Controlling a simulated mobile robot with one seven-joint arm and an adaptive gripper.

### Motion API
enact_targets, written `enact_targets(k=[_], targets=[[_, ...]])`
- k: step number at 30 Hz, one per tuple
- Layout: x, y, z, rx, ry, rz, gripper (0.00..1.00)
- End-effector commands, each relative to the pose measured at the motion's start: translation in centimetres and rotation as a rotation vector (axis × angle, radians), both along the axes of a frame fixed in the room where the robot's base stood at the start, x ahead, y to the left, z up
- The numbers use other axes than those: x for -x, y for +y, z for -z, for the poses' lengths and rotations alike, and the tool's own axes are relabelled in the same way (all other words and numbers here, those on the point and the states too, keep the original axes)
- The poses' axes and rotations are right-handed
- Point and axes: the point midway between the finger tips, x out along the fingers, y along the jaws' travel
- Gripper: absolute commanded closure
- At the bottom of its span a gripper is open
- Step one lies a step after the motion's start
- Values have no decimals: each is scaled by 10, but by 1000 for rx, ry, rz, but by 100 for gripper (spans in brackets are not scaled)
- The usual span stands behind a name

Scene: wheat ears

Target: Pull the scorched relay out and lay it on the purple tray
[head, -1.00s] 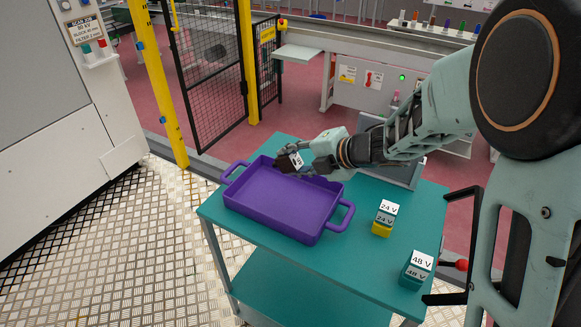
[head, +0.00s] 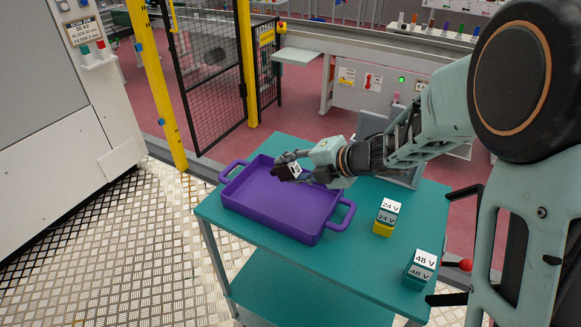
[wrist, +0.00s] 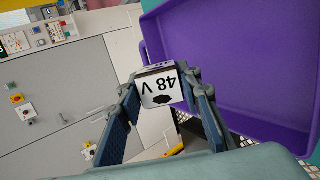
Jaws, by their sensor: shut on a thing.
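My gripper (head: 291,174) is shut on the scorched relay (head: 284,172), a small dark block with a white label. In the wrist view the relay (wrist: 159,87) sits between the fingertips; its label reads 48 V, upside down, with a black scorch mark. In the head view the gripper holds it above the back part of the purple tray (head: 270,223). The tray is empty where it shows and stands on the teal table. In the wrist view the purple tray (wrist: 231,74) fills the right side.
On the teal table (head: 335,262), a yellow-based 24 V relay (head: 386,217) and a teal 48 V relay (head: 420,270) stand right of the tray. A grey panel (head: 408,176) stands behind my gripper. The tray has raised walls and two handles.

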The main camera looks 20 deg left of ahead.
Motion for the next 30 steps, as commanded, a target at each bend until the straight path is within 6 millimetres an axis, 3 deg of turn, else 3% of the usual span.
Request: enact_targets(k=[1, 15, 28, 29, 30], targets=[[0, 0, 10, 0, 1, 1, 100], [0, 0, 55, 0, 1, 1, 100], [0, 0, 59, 0, 0, 0, 100], [0, 0, 59, 0, 0, 0, 66], [0, 0, 59, 0, 0, 0, 61]])
